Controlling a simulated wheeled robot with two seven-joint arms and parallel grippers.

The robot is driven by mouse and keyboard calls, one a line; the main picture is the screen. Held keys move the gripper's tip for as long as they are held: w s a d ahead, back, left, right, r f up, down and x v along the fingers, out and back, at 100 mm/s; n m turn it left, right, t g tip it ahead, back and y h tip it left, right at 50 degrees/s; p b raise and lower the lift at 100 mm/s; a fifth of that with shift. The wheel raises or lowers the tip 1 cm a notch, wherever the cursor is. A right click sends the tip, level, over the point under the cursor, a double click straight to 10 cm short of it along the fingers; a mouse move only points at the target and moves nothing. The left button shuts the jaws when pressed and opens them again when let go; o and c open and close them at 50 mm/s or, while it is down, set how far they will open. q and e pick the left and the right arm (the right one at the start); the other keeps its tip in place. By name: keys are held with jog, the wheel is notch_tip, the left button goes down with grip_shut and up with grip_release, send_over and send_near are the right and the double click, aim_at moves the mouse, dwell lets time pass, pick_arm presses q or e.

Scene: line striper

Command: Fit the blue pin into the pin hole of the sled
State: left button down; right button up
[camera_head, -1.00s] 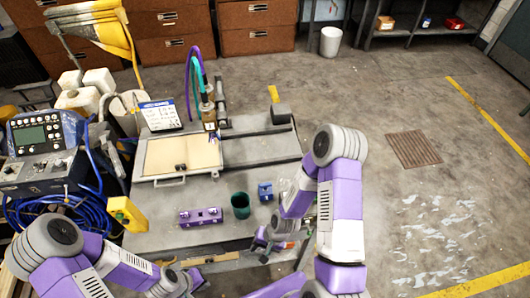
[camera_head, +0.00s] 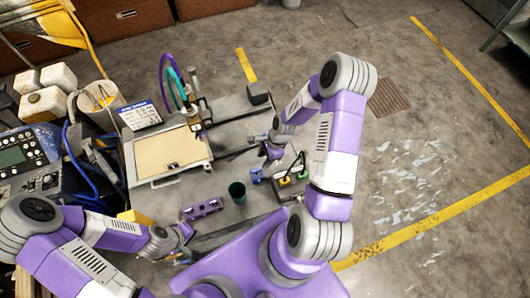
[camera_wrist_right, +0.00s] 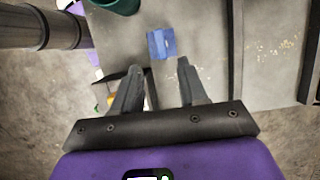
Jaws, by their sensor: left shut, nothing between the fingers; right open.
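A small blue block (camera_head: 257,176) stands on the bench right of the green cup; it also shows in the right wrist view (camera_wrist_right: 161,43), just beyond the fingertips. I cannot tell whether the blue pin is part of it. A purple block with dark holes on top (camera_head: 203,208) lies left of the cup; I cannot tell for certain whether it is the sled. My right gripper (camera_head: 272,152) is open and empty above the bench, behind the blue block; its two fingers (camera_wrist_right: 155,75) are apart. My left gripper (camera_head: 187,236) is shut and empty at the bench's front edge.
The green cup (camera_head: 237,193) stands between the two blocks. A dark tray with yellow and green items (camera_head: 291,182) is beside my right arm. A flat beige panel (camera_head: 172,152) lies at the left. A hose fixture (camera_head: 192,112) rises behind it.

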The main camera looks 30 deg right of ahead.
aim_at(257, 170)
jog(key=b+x, duration=0.4)
jog(key=x, duration=0.2)
jog(key=shift+w+f+b, duration=0.1)
jog(key=shift+f+b, duration=0.15)
jog(key=shift+b, duration=0.1)
jog(key=shift+b+x, duration=0.65)
jog(key=shift+x, duration=0.25)
jog(key=shift+a, duration=0.15)
jog(key=shift+r, duration=0.1)
jog(key=shift+c, duration=0.4)
grip_shut()
